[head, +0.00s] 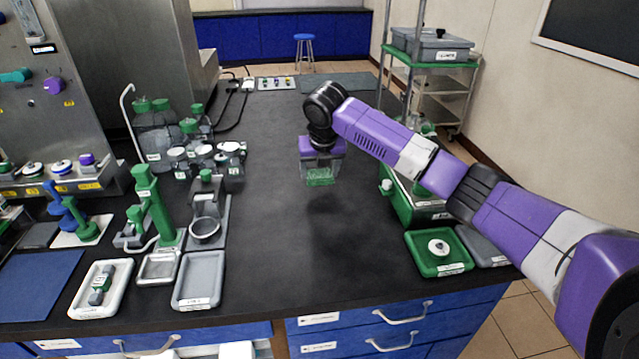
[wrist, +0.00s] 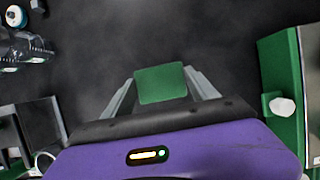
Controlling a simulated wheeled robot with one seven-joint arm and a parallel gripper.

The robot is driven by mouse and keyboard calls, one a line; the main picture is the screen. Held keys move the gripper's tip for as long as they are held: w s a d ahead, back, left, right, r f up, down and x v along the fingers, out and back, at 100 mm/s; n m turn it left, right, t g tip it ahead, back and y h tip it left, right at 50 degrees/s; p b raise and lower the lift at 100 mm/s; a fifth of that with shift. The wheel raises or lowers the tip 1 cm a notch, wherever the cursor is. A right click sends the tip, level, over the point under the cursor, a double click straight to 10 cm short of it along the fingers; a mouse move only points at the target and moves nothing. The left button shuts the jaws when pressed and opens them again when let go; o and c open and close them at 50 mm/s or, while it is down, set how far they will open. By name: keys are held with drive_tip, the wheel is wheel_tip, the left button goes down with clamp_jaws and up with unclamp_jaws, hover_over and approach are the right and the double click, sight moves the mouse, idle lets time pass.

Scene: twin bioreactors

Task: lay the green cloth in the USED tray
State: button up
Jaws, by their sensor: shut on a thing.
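My gripper (head: 320,166) is shut on the green cloth (head: 320,177) and holds it above the middle of the black bench, with a shadow below. In the wrist view the cloth (wrist: 161,84) shows as a green square between the two fingers. A grey tray (head: 190,301) with a white label lies empty at the front of the bench, to the lower left of my gripper. Another grey tray (head: 487,248) is partly hidden behind my arm at the right. The labels are too small to read, so I cannot tell which tray is USED.
A green tray (head: 421,263) holding a small round part lies at the front right, near a green box (head: 401,205). A white tray (head: 74,308), a green stand (head: 147,190) and several bottles (head: 190,148) crowd the left. The bench middle is clear.

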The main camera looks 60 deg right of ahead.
sight(320, 184)
drive_tip(key=shift+f, duration=2.15)
drive_tip(key=o, duration=1.3)
drive_tip(key=shift+f, duration=0.1)
